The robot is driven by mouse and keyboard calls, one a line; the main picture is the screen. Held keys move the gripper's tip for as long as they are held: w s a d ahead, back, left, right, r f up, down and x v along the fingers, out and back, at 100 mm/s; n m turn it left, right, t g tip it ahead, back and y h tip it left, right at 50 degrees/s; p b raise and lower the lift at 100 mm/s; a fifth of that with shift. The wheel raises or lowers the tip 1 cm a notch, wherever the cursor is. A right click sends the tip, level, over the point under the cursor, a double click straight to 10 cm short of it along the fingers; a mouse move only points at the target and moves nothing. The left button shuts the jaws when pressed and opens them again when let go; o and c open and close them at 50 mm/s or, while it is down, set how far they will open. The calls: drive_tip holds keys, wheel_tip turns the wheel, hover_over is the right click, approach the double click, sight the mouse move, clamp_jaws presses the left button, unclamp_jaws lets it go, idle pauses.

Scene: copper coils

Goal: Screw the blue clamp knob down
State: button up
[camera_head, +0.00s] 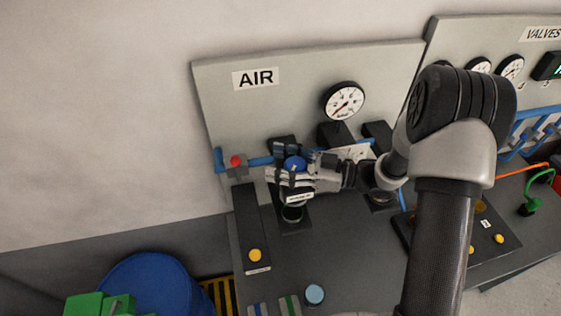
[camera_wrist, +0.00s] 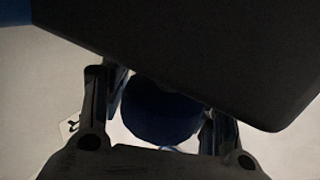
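The blue clamp knob (camera_head: 294,163) is a round blue ball on the clamp at the middle of the AIR station. A dark cylindrical part (camera_head: 292,212) stands below it. My gripper (camera_head: 296,160) comes in from the right and has its fingers on either side of the knob. In the wrist view the dark blue knob (camera_wrist: 160,112) sits between my two fingers (camera_wrist: 165,110). The right finger looks very close to it, and a thin light gap shows by the left finger. Firm contact cannot be told. My gripper hides much of the clamp.
A red knob (camera_head: 236,161) on a blue pipe is just left of my gripper. A gauge (camera_head: 344,101) is on the panel behind. A yellow button (camera_head: 255,255) and a light blue button (camera_head: 314,294) are in front. A blue drum (camera_head: 160,283) stands at lower left.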

drive_tip(key=shift+a, duration=0.1)
drive_tip(key=c, duration=0.9)
drive_tip(key=shift+w+m+t, duration=0.1)
drive_tip(key=shift+m+t, duration=0.2)
drive_tip(key=shift+t, duration=0.1)
